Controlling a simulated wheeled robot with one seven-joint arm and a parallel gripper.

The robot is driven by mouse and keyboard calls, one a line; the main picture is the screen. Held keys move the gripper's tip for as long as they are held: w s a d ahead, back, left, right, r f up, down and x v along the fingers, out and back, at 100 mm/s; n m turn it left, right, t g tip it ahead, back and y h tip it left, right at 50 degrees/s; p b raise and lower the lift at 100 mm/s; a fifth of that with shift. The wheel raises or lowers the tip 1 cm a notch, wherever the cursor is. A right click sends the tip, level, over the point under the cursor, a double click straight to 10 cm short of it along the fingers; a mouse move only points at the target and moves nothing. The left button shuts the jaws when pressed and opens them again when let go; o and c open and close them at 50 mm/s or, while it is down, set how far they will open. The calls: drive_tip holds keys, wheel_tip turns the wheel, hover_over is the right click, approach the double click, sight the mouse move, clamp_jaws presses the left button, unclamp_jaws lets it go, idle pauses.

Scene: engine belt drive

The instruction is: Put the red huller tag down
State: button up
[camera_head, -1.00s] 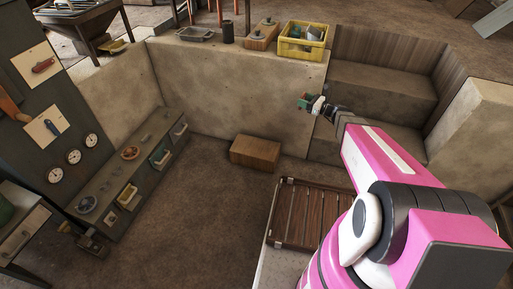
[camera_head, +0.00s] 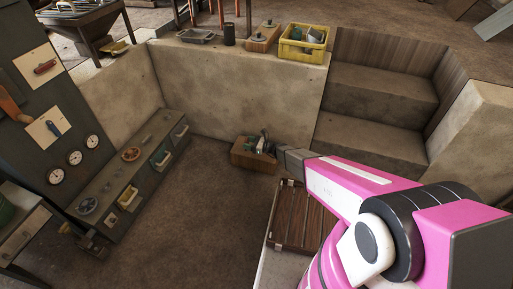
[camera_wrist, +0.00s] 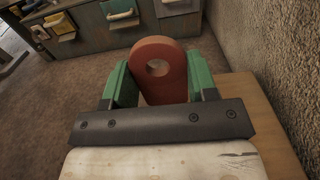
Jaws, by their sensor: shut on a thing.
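The red huller tag (camera_wrist: 161,72) is a flat red-brown piece with a rounded top and a round hole. In the wrist view it stands upright between the green fingers of my gripper (camera_wrist: 160,88), which is shut on it. In the head view my gripper (camera_head: 258,147) is small, over the wooden box (camera_head: 245,160) on the floor by the low wall. The box top (camera_wrist: 265,125) also shows below and right of the gripper in the wrist view. The tag's lower end is hidden, so I cannot tell whether it touches the box.
A grey drawer bench (camera_head: 112,205) runs along the left. A yellow crate (camera_head: 303,43) sits on the wall ledge. Steps (camera_head: 372,138) rise on the right, and a slatted wooden pallet (camera_head: 300,222) lies nearby. The floor centre is clear.

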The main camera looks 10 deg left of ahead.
drive_tip(key=w+f, duration=0.2)
drive_tip(key=w, duration=0.1)
drive_tip(key=w+d+f, duration=0.1)
drive_tip(key=w+f, duration=0.1)
drive_tip(key=w, duration=0.2)
drive_tip(key=w+d+f, duration=0.1)
drive_tip(key=w+f, duration=0.1)
drive_tip(key=w, duration=0.2)
drive_tip(key=shift+d+f, duration=0.2)
drive_tip(key=shift+f, duration=0.15)
drive_tip(key=shift+w+f, duration=0.1)
drive_tip(key=shift+f, duration=1.9)
drive_tip(key=shift+f, duration=0.1)
drive_tip(key=o, duration=0.9)
